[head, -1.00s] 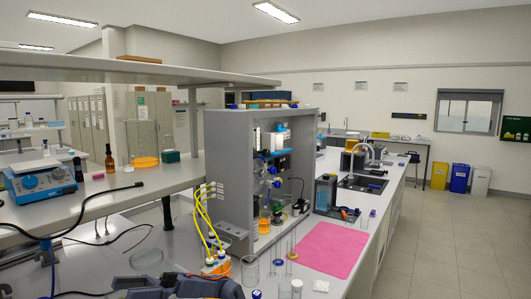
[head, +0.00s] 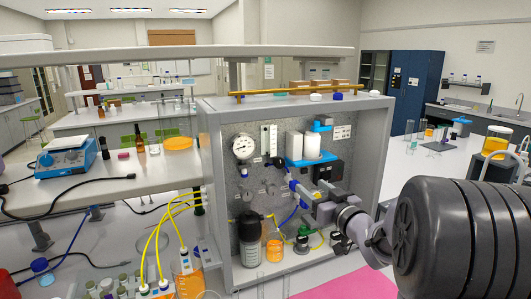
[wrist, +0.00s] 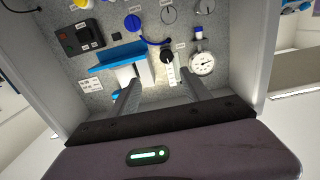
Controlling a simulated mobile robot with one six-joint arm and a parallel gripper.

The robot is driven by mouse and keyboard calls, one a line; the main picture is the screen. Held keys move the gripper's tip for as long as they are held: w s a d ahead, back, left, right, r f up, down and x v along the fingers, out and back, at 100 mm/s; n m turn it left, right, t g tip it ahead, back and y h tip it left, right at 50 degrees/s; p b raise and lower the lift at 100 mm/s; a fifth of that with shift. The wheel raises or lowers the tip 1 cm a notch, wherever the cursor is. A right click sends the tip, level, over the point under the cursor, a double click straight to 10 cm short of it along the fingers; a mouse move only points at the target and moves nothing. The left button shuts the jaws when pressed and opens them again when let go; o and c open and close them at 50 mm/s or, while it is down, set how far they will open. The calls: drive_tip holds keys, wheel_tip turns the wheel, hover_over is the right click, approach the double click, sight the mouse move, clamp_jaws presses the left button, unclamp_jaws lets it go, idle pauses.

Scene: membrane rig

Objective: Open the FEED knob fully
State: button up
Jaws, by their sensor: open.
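The grey rig (head: 208,160) holds a speckled panel with several small knobs. A black knob (wrist: 138,57) and a blue round knob (wrist: 132,22) show in the wrist view. Their labels are too small to read, so I cannot tell which is FEED. In the head view, the black knob (head: 277,162) sits below the white flow tube. My gripper (wrist: 161,88) is open and empty, its two fingers pointing at the panel, apart from the black knob. In the head view, my gripper (head: 296,190) is before the panel and hides part of it.
A pressure gauge (head: 243,147) and white cylinders on a blue bracket (head: 312,160) stick out from the panel. A dark bottle (head: 249,240) and an orange flask (head: 274,248) stand below. Yellow tubes (head: 160,232) run at left. A pink mat (head: 345,287) lies in front.

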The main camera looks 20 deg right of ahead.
approach(281, 165)
drive_tip(key=w, duration=0.9)
drive_tip(key=shift+w+a+r, duration=0.1)
drive_tip(key=shift+w+a, duration=0.05)
drive_tip(key=shift+w, duration=0.15)
clamp_jaws()
